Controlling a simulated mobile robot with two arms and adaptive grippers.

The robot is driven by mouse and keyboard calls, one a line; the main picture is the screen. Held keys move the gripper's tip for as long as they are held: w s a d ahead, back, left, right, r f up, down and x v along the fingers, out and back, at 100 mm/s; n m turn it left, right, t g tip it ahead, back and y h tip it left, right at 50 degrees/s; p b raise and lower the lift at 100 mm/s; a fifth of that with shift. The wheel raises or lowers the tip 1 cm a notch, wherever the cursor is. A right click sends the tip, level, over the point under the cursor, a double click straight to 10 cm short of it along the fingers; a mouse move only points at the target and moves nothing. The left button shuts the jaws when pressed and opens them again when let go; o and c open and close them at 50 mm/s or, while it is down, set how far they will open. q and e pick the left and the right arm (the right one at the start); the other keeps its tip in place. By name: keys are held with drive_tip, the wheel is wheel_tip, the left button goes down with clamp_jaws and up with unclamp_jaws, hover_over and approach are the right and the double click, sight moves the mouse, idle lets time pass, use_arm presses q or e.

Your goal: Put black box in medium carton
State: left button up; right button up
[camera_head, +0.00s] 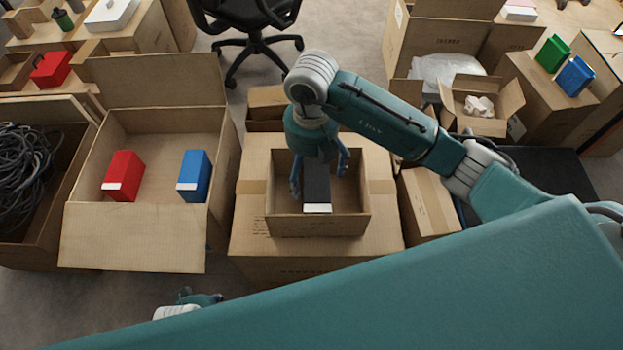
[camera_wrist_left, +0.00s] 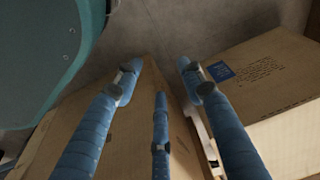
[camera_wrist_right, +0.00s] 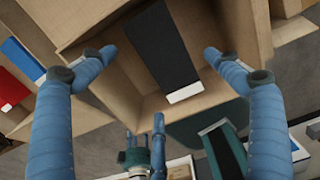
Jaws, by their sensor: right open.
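The black box (camera_head: 317,187) with a white end strip is inside the small open carton (camera_head: 318,222) in the middle. That carton sits on a larger closed carton. My right gripper (camera_head: 319,172) is over the black box with its fingers spread on either side. In the right wrist view the black box (camera_wrist_right: 160,50) lies between the open fingers (camera_wrist_right: 156,58), with gaps visible at both sides. Whether it rests on the carton floor is hard to tell. My left gripper (camera_head: 200,298) is low at the bottom left; its fingers (camera_wrist_left: 160,68) are apart and empty.
A large open carton (camera_head: 130,240) on the left holds a red box (camera_head: 123,175) and a blue box (camera_head: 194,175). A carton of black cable (camera_head: 25,165) is at the far left. More cartons stand behind and right, near an office chair (camera_head: 250,30).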

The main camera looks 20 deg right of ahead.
drive_tip(key=shift+r, duration=2)
use_arm(q)
drive_tip(key=shift+s+f, duration=0.2)
drive_tip(key=shift+f, duration=0.3)
drive_tip(key=shift+s+f, duration=0.2)
drive_tip(key=shift+f, duration=0.3)
